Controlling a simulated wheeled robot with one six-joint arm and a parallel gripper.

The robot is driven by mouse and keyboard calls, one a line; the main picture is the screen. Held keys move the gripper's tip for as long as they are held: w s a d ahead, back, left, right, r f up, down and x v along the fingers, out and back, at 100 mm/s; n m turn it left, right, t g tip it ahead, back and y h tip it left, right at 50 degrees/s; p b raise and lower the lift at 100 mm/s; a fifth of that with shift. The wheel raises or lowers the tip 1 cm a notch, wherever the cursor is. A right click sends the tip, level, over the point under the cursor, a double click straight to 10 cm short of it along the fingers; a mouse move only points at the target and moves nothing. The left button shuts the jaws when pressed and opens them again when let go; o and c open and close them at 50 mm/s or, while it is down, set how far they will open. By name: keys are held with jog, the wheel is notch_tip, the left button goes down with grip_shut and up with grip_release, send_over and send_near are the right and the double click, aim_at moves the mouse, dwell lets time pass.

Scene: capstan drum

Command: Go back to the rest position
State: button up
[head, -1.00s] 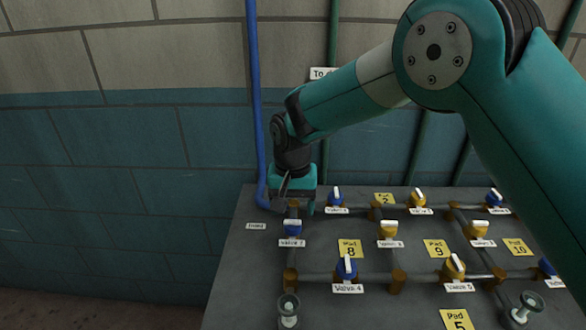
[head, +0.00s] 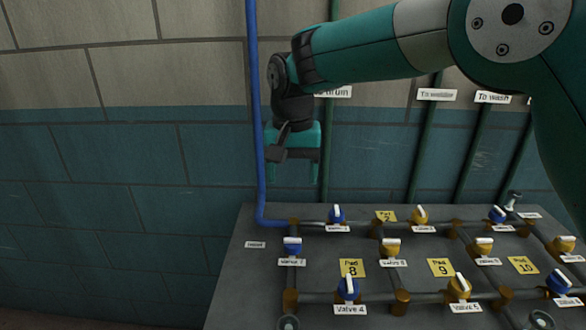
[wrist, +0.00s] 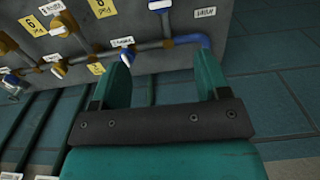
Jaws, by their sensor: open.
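My gripper (head: 294,172) is in the head view, left of centre, with its two fingers pointing down. It hangs above the far left corner of the grey valve board, in front of the blue wall and clear of the pipes. In the wrist view my gripper (wrist: 164,80) shows two teal fingers set apart with nothing between them. The jaws are open and empty. The nearest valve is the blue one labelled Valve 7 (head: 292,247), below the gripper.
The grey board (head: 232,290) carries pipes with several blue and yellow valves and yellow pad labels. A blue pipe (head: 256,110) rises on the wall close to my gripper's left. Green pipes (head: 424,150) stand at the back right. The left side is free.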

jog(key=s+d+n+y, duration=0.1)
jog(key=s+d+n, duration=0.1)
jog(key=s+d, duration=0.3)
jog(key=s+d+r+n+y, duration=0.1)
jog(key=s+d+n, duration=0.2)
jog(key=s, duration=1)
jog(key=s+d+r+n+y, duration=0.1)
jog(key=s+d+n+y, duration=0.1)
jog(key=s+d, duration=0.4)
jog(key=s, duration=0.4)
jog(key=shift+d+n, duration=0.3)
jog(key=shift+d, duration=0.1)
